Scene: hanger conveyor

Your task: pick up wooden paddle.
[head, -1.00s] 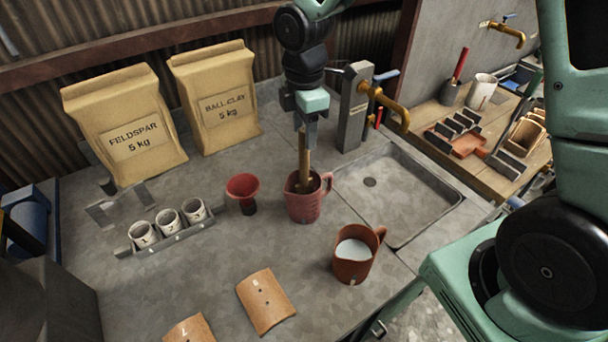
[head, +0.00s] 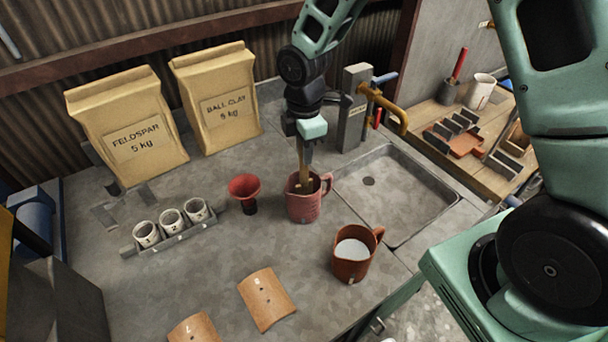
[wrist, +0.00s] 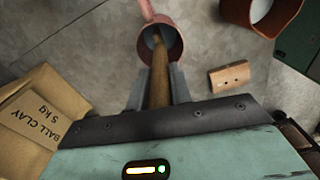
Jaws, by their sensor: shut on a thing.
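The wooden paddle (head: 301,160) stands upright with its lower end inside a red pitcher (head: 304,207). My gripper (head: 304,146) is above the pitcher and shut on the upper part of the paddle. In the wrist view the paddle (wrist: 158,82) runs between the two grey fingers of my gripper (wrist: 158,88) down into the pitcher (wrist: 172,47). The paddle's lower tip is partly hidden inside the pitcher.
A red funnel (head: 244,188) stands left of the pitcher, and a brown jug of white material (head: 347,268) stands in front. A sink (head: 436,196) is at right. Bags (head: 136,150) stand behind. Numbered cups (head: 172,222) and curved tiles (head: 266,302) lie on the counter.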

